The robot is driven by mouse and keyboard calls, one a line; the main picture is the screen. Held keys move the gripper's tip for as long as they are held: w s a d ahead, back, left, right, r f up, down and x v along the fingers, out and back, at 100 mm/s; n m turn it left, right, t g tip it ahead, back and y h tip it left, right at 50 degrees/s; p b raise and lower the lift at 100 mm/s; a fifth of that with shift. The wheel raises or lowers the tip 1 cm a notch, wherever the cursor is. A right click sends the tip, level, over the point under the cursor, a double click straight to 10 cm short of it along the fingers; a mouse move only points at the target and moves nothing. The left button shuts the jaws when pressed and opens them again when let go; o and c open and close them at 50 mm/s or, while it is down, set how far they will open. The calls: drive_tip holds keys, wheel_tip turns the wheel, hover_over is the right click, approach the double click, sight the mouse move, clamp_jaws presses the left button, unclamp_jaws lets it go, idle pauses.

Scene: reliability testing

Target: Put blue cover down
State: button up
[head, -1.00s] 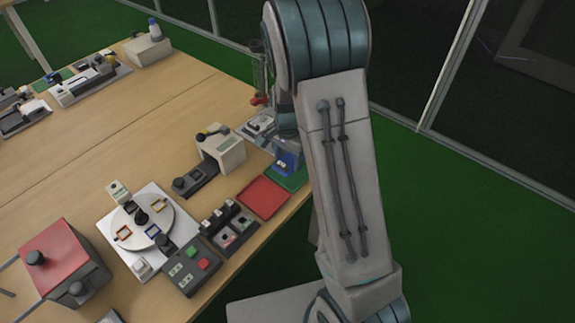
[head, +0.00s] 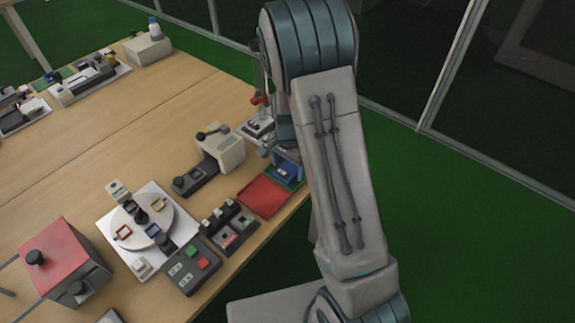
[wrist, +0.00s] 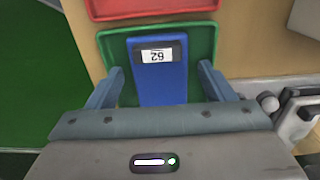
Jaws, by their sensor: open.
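The blue cover (wrist: 161,75) lies in the green tray (wrist: 203,42), its label reading 62 upside down in the wrist view. It also shows in the head view (head: 287,171), partly hidden by my arm. My gripper (wrist: 161,82) is open, with one finger on each side of the blue cover. I see gaps between the fingers and the cover's sides. The green tray shows only in small part in the head view (head: 299,184).
A red tray (head: 263,196) adjoins the green tray. A device with a lever (head: 261,127) stands close beside my gripper. A dark block with switches (head: 230,225) and a white turntable (head: 140,221) lie further left. The table edge is close on the right.

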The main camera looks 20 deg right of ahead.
sight(288, 170)
wheel_tip(288, 170, up, 11)
drive_tip(key=s+r+n+t, duration=0.1)
drive_tip(key=s+r+n, duration=0.4)
drive_tip(key=s, duration=0.5)
drive_tip(key=s+r+n+t, duration=0.1)
drive_tip(key=s+r+n, duration=0.4)
drive_tip(key=s, duration=0.5)
drive_tip(key=shift+s+a+r+n+t+p, duration=0.15)
drive_tip(key=shift+s+r+n+t+p, duration=0.15)
drive_tip(key=shift+s+r+t, duration=0.1)
drive_tip(key=shift+w, duration=0.1)
